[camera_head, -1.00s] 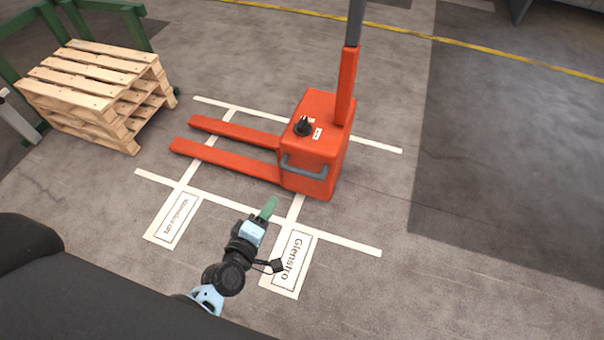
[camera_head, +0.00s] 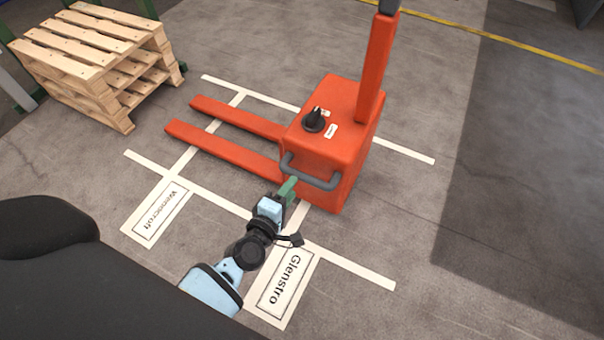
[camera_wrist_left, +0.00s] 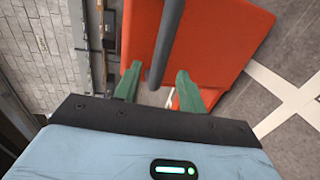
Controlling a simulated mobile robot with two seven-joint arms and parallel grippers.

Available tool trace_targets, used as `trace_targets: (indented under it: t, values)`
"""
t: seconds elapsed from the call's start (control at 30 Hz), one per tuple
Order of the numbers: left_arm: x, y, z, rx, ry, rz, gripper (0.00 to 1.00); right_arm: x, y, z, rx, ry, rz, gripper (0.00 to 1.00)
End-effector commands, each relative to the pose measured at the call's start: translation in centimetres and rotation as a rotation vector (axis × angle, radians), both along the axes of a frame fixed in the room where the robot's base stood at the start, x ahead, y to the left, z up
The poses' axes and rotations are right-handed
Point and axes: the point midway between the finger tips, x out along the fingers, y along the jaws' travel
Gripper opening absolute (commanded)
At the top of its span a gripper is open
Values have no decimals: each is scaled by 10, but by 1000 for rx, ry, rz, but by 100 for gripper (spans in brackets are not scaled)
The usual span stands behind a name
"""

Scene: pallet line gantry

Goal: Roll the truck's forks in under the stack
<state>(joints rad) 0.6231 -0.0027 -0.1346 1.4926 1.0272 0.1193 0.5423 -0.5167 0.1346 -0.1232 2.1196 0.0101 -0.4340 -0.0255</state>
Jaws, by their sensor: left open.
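The orange pallet truck (camera_head: 335,155) stands on the floor, its two forks (camera_head: 225,150) pointing left toward the stack. The fork tips are apart from the stack of wooden pallets (camera_head: 90,65) at the upper left. A grey bar handle (camera_head: 312,174) is on the truck's near side. My left gripper (camera_head: 287,188) is open just beside this handle. In the left wrist view the handle (camera_wrist_left: 168,42) runs between the two green fingers of the gripper (camera_wrist_left: 157,85), with no grip on it. My right gripper is not in view.
White floor lines (camera_head: 365,278) cross under and around the truck. Floor labels read Glenstro (camera_head: 283,285) and, less clearly, Westcroft (camera_head: 160,210). Green framework (camera_head: 150,8) stands behind the pallets. The floor between fork tips and stack is clear.

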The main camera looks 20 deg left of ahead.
Motion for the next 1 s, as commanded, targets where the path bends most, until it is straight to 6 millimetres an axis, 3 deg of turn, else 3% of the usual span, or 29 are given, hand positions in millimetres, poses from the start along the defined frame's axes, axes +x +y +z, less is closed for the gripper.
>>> trace_targets:
  t: [0.4,0.8,1.0]
  values:
    - [56,-2,-14,0,0,0,41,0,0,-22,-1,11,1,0]
    - [65,-3,-14,1,1,-1,41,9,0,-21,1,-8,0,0]
    - [64,-2,-14,1,1,-1,17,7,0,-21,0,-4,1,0]
